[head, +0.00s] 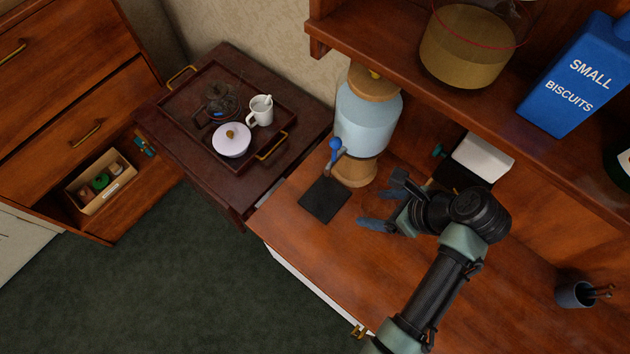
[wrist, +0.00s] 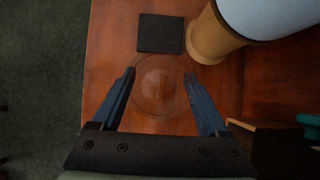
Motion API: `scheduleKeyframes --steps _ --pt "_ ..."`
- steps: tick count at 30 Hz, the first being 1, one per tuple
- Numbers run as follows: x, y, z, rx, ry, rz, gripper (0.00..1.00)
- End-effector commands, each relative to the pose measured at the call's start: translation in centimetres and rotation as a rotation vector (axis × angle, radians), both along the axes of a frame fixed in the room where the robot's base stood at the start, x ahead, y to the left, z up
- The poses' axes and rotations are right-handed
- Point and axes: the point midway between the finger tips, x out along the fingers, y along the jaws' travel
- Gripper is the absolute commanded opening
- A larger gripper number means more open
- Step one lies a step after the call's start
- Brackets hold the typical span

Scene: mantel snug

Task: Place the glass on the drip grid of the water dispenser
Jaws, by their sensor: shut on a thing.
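The clear glass (wrist: 158,84) shows in the wrist view as a faint round outline between the two blue fingers. My gripper (wrist: 159,74) is shut on it, with a finger on each side. In the head view my gripper (head: 373,209) is low over the wooden top, right of the drip grid; I cannot make out the glass there. The drip grid (head: 325,200) is a flat, bare black square in front of the water dispenser (head: 366,122); it also shows in the wrist view (wrist: 160,33), beyond the glass. The dispenser has a blue tap (head: 336,145) above the grid.
A shelf (head: 400,62) overhangs the dispenser, carrying a large jar (head: 470,45) and a blue biscuit box (head: 572,75). The dispenser's wooden base (wrist: 211,38) stands close beside the grid. A tray (head: 180,128) with a teapot and mug is at left. The front cabinet top is clear.

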Motion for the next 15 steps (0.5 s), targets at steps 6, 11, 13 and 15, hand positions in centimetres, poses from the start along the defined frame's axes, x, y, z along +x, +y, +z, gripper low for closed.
scheduleKeyframes --steps 6,11,13,15 --pt "2.9 4.1 -2.4 0.002 0.003 0.006 0.07" --pt "4.8 6.6 -4.1 0.0 0.002 0.003 0.07" --pt "5.3 7.3 -4.6 0.0 0.001 0.003 0.07" --pt "5.6 7.7 -4.9 0.0 0.0 0.001 0.07"
